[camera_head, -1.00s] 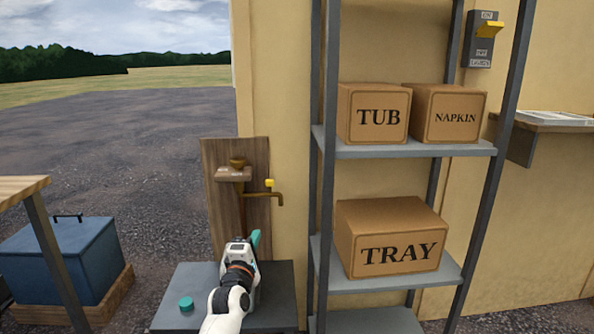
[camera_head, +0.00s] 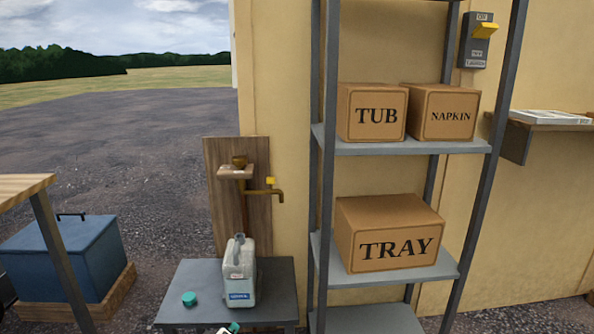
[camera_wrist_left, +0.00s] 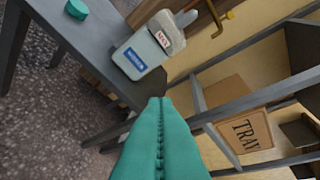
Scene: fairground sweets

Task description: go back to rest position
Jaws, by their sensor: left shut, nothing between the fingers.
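My left gripper (camera_head: 230,329) shows only as a teal-and-white tip at the bottom edge of the head view. In the left wrist view its teal fingers (camera_wrist_left: 160,135) are pressed together with nothing between them. Beyond the fingertips, a white jug (camera_head: 240,285) with a blue label stands upright on a small grey table (camera_head: 275,272); the jug also shows in the left wrist view (camera_wrist_left: 140,55). The gripper is apart from the jug. My right gripper is in neither view.
A teal cap (camera_head: 189,299) lies on the table left of the jug. A brass tap (camera_head: 268,192) is on a wooden board behind. A grey shelf rack (camera_head: 400,148) with labelled boxes stands at right. A blue chest (camera_head: 65,258) is at left.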

